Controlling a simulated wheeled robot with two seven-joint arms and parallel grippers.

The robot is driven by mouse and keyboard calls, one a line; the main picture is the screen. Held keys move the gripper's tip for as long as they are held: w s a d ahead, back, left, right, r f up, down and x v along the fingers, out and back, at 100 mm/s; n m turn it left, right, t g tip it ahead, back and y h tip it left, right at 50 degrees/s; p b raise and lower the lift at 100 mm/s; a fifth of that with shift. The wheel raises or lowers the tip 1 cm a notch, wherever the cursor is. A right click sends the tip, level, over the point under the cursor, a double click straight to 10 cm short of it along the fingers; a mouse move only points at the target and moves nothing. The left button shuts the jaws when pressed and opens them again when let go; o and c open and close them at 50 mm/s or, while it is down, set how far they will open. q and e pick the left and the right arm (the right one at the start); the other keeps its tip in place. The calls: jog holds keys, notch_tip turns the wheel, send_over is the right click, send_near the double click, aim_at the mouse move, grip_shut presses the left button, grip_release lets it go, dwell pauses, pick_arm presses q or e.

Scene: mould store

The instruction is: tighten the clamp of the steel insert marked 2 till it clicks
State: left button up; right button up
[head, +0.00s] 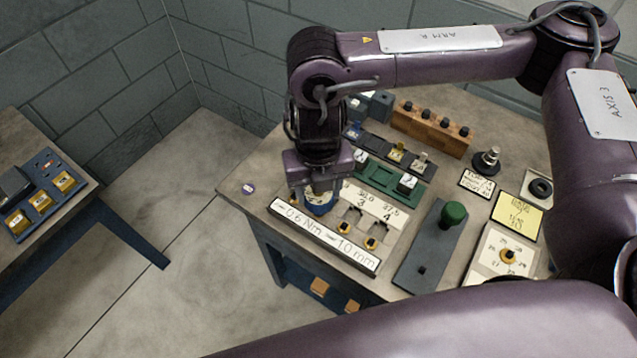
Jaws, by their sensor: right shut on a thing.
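I cannot tell whether the tool touches the clamp. My left gripper is out of view.
Right of the board stands a grey plate with a green knob (454,212), then a dial card (505,253) and a yellow note (517,216). Behind are a green block (382,176) and a wooden rack (432,130).

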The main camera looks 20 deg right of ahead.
dwell(0.3)
jog(key=shift+s+m+p, duration=0.1)
jog(key=shift+m+p, duration=0.35)
jog(key=shift+m, duration=0.45)
jog(key=shift+f, duration=0.1)
jog(key=shift+m+p, duration=0.5)
jog(key=shift+p, duration=0.05)
jog(key=shift+m, duration=0.3)
